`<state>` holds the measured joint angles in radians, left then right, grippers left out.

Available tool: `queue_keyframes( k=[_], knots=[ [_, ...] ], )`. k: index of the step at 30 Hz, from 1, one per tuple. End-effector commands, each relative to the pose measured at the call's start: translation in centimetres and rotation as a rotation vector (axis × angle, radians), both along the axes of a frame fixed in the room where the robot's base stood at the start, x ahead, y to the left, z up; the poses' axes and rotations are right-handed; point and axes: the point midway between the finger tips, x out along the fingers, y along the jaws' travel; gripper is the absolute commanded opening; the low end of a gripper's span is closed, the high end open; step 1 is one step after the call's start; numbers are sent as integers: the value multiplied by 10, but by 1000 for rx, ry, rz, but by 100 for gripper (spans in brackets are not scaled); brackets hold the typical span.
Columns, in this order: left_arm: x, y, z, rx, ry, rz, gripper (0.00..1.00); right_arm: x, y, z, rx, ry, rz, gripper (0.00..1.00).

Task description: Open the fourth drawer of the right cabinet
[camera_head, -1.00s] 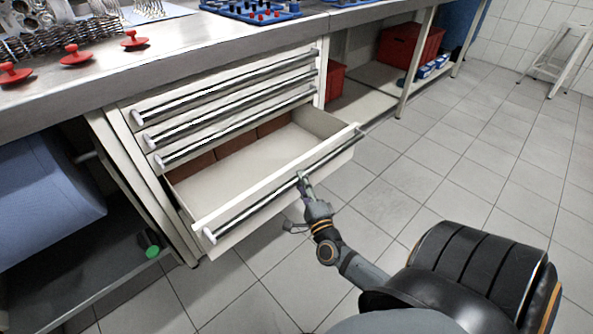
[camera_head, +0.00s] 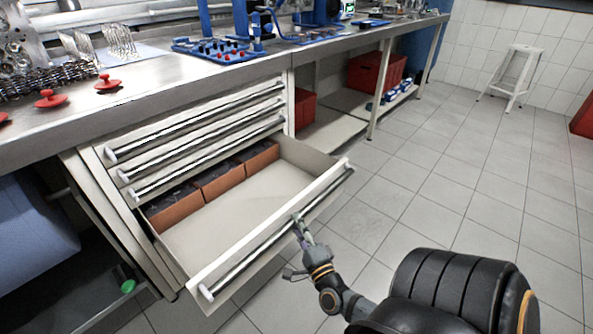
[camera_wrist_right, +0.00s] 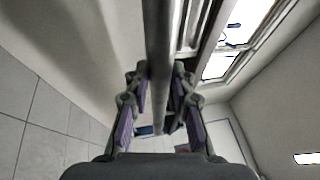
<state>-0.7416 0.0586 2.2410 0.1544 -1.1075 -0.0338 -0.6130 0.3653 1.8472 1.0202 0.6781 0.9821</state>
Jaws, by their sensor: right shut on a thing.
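The right cabinet (camera_head: 88,158) is a light metal drawer unit under the workbench. Its fourth drawer (camera_head: 240,251), the lowest one in view, stands far out, with several orange-brown bins (camera_head: 221,180) at its back and a bare floor in front. The three drawers above it are shut. My right gripper (camera_head: 298,224) is shut on the drawer's long bar handle (camera_head: 262,247), near its middle. In the right wrist view the handle (camera_wrist_right: 158,40) runs between the two fingers (camera_wrist_right: 158,100). My left gripper is out of view.
The workbench (camera_head: 150,97) carries red-knobbed parts (camera_head: 50,99) and a blue tray (camera_head: 215,52). Red crates (camera_head: 376,72) sit on a low shelf at the right. A white stool (camera_head: 514,75) stands farther back. The tiled floor in front of the drawer is clear.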

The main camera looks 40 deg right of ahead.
Motion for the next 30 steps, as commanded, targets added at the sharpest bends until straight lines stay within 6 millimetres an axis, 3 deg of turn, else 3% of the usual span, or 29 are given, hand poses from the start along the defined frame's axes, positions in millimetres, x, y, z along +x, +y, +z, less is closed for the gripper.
queue_keyframes(
  k=[10, 11, 16, 25, 30],
  knots=[
    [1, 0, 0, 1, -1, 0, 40, 0, 0, -1, 0, 3, 1, 0],
    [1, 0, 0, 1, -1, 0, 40, 0, 0, -1, 0, 3, 1, 26],
    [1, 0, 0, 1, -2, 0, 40, 0, 0, -1, -1, 2, 1, 47],
    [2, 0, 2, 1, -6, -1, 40, -2, 1, -1, 0, 2, 0, 47],
    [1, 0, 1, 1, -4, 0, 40, -28, 9, -7, 0, 6, -1, 47]
  ],
)
